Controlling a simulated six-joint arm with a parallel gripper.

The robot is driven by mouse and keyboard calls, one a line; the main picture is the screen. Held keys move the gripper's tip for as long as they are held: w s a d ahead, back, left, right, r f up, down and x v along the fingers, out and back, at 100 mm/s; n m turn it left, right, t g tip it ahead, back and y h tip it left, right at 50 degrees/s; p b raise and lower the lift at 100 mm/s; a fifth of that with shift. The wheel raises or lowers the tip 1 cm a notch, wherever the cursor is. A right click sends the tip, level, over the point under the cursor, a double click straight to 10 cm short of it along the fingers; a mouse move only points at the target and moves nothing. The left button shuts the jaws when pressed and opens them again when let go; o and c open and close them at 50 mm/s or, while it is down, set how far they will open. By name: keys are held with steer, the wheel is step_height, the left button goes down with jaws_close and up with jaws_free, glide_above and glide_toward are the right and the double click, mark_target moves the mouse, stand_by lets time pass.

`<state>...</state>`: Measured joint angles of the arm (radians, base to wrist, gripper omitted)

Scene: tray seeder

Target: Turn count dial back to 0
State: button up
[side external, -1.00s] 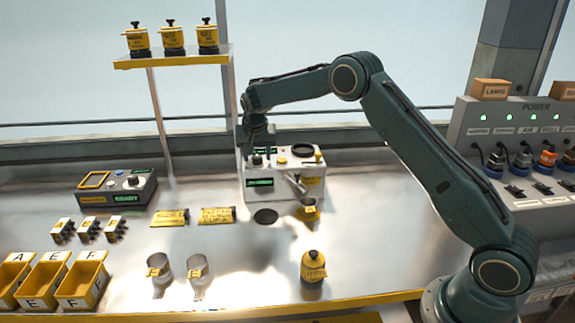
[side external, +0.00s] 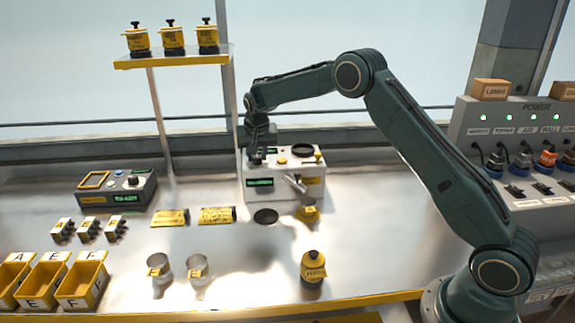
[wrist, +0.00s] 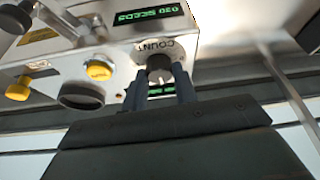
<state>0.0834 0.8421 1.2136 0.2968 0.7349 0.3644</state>
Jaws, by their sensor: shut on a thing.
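The count dial (wrist: 159,68) is a small dark knob beside the printed word COUNT on the white seeder unit (side external: 283,190). In the wrist view my gripper (wrist: 162,80) has one finger on each side of the dial and is shut on it. In the side view my gripper (side external: 257,157) is at the left of the seeder's top, and the dial is mostly hidden behind the fingers. A green-on-black display (wrist: 148,14) on the seeder reads about 030 SEEDS. A second green display (wrist: 161,90) is partly covered by my fingers.
On the seeder are yellow knobs (wrist: 100,70) and a round dark opening (wrist: 82,96). A small yellow-labelled cup (side external: 308,211) stands before its spout. A yellow jar (side external: 313,267), two clear cups (side external: 159,272) and yellow bins (side external: 83,280) stand on the metal bench.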

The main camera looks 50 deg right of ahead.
steer(key=n, duration=0.2)
steer(key=n+y, duration=0.1)
steer(key=n, duration=0.1)
steer(key=shift+d+n+t+y, duration=0.2)
steer(key=shift+n+t+y, duration=0.1)
steer(key=shift+n+t, duration=0.1)
steer(key=n+y, duration=0.1)
steer(key=n, duration=0.2)
steer(key=shift+n, duration=0.3)
steer(key=n+y, duration=0.2)
steer(key=n, duration=0.2)
steer(key=shift+d, duration=0.2)
steer(key=shift+n+g+y, duration=0.6)
steer(key=shift+n+y, duration=0.1)
steer(key=shift+n, duration=1.5)
steer(key=o, duration=1)
steer(key=shift+c, duration=0.2)
steer(key=shift+r, duration=0.15)
steer(key=v, duration=1.1)
steer(key=shift+d+r, duration=0.15)
steer(key=shift+r, duration=0.1)
